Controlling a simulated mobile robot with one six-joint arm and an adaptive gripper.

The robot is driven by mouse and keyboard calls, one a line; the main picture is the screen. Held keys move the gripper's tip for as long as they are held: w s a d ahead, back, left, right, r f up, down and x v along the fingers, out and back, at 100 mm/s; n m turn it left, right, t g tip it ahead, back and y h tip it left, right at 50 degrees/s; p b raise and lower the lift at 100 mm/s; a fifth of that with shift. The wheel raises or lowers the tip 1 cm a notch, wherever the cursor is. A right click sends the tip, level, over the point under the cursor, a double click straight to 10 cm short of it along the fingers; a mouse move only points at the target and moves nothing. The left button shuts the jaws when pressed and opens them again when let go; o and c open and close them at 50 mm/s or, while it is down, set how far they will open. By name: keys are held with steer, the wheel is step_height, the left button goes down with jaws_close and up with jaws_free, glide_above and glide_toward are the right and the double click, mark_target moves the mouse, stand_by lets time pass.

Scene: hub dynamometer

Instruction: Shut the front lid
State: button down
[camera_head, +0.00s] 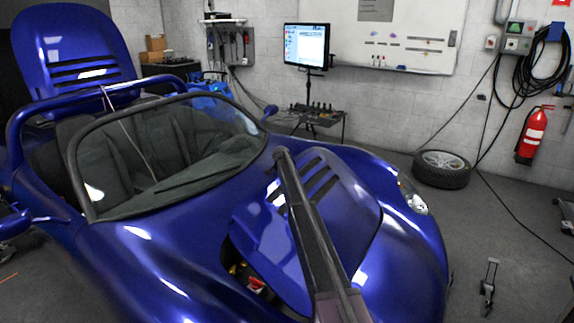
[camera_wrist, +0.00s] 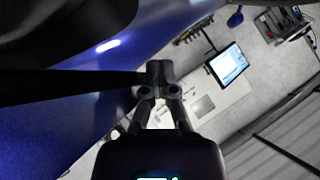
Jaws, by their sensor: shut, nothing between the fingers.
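The front lid (camera_head: 340,215) is a glossy blue panel with dark vent slots on the nose of the blue sports car. It stands partly raised, with a dark gap and red and yellow parts (camera_head: 255,284) showing under its left edge. A long dark arm, which looks like mine, crosses in front of the lid and hides part of it. My gripper (camera_wrist: 158,70) is shut and empty in the wrist view. A blue car surface (camera_wrist: 110,45) lies up and left of it there, and a dark bar passes beside the fingers. I cannot tell whether the fingers touch anything.
The rear lid (camera_head: 75,60) stands open behind the cockpit. The windscreen (camera_head: 165,160) is left of the front lid. A monitor (camera_head: 306,45) on a stand, a tyre (camera_head: 442,168) and a fire extinguisher (camera_head: 533,135) are at the back right. Floor right of the car is mostly clear.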

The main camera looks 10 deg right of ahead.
steer(key=w+a+f+b, duration=0.1)
steer(key=f+b, duration=0.4)
steer(key=f, duration=0.1)
steer(key=w+a+f+b, duration=0.2)
steer(key=f+b, duration=0.4)
steer(key=shift+f, duration=0.25)
steer(key=shift+a, duration=0.1)
steer(key=shift+w+r, duration=0.1)
steer(key=shift+r, duration=0.1)
steer(key=s+a+r+p, duration=0.3)
steer(key=a+r+p, duration=0.4)
steer(key=r+p, duration=0.3)
steer(key=shift+s+a+r+p, duration=0.25)
steer(key=shift+r+p, duration=0.15)
steer(key=shift+p, duration=0.1)
stand_by(0.7)
